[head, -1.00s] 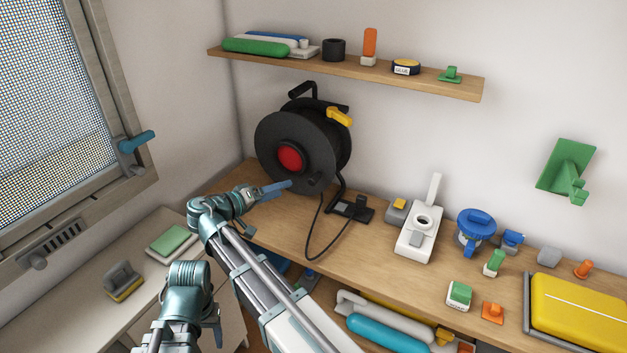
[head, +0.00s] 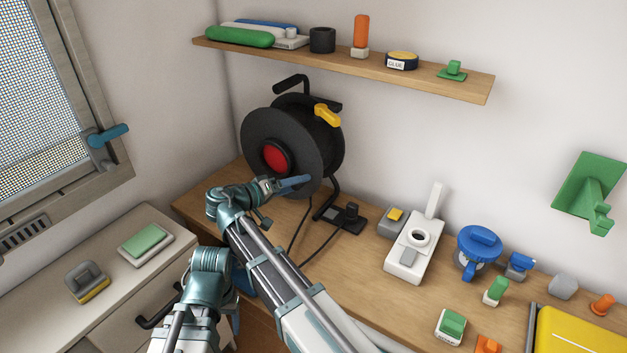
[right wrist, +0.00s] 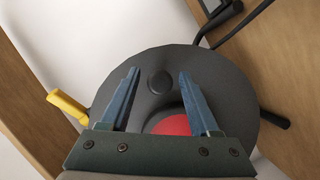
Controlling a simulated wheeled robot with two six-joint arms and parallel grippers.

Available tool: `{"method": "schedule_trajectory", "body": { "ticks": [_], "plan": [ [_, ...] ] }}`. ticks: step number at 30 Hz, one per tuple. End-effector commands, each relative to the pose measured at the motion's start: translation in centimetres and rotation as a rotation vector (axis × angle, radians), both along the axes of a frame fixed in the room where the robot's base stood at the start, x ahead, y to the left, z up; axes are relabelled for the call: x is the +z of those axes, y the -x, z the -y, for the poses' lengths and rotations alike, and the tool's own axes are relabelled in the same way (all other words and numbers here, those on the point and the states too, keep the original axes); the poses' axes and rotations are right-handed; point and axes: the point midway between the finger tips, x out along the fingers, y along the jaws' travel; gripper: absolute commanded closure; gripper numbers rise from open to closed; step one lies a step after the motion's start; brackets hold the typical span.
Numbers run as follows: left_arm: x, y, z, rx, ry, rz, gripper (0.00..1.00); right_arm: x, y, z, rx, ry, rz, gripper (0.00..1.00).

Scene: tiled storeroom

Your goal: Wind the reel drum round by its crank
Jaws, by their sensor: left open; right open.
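The reel drum (head: 262,128) is a black disc with a red hub (head: 275,157), upright on a black tubular stand on the bench. My right gripper (head: 295,183) is at the drum's lower face. In the right wrist view this gripper (right wrist: 160,74) is open, with the black crank knob (right wrist: 160,81) between its fingertips in the picture and a gap on both sides. Its depth relative to the knob is unclear. In the head view the gripper covers the knob. My left gripper (head: 235,314) is low at the left, open, mostly behind its own arm, away from the reel.
A yellow lever (head: 327,115) sits at the reel's upper right. A black plug block (head: 346,217) with cable lies right of the stand. A shelf (head: 440,84) hangs above.

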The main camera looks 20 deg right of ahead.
Motion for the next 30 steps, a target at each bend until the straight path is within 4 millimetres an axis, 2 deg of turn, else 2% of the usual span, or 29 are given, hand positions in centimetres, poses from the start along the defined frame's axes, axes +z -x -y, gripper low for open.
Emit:
{"method": "schedule_trajectory", "body": {
  "ticks": [11,21,30],
  "plan": [
    [-0.21,0.03,-0.02,0.000,0.000,0.000,0.38,-0.21,-0.01,-0.16,0.001,0.000,0.000,0.38],
    [-0.21,0.02,-0.02,0.000,0.000,0.000,0.38,-0.21,-0.01,-0.15,0.001,0.000,0.000,0.99],
    [-0.21,0.02,-0.02,0.000,0.000,0.000,0.38,-0.20,-0.02,-0.16,0.001,0.000,0.000,1.00]
  ]
}}
